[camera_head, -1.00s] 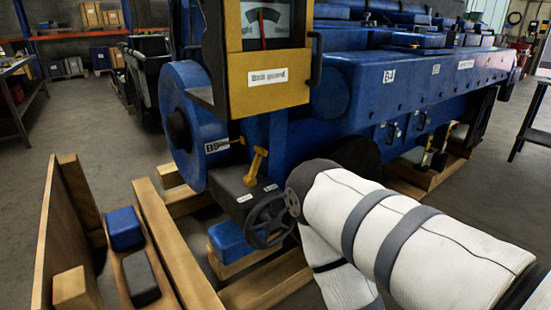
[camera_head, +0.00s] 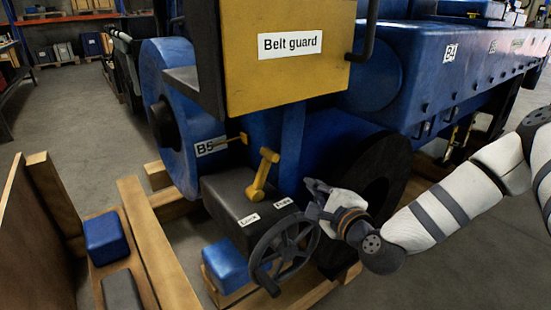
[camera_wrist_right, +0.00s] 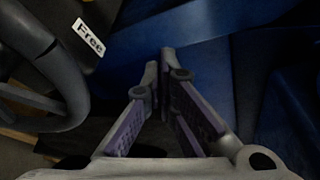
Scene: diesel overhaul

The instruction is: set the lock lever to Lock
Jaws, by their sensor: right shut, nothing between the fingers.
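The yellow lock lever (camera_head: 262,178) stands on a dark grey box (camera_head: 230,203) on the engine's front, its top leaning slightly right in the head view. The box carries two white labels, a Lock label (camera_head: 249,220) on the left and a Free label (camera_head: 283,203) on the right. My right gripper (camera_head: 310,187) is to the right of the lever, apart from it, near the Free label. In the right wrist view my right gripper's fingers (camera_wrist_right: 159,62) are together and empty; the Free label (camera_wrist_right: 89,37) shows at upper left, but the lever does not show. My left gripper is out of view.
A dark handwheel (camera_head: 284,252) stands just below the box, close to my right gripper. The yellow belt guard (camera_head: 290,75) overhangs above. Wooden beams (camera_head: 155,250) lie at lower left.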

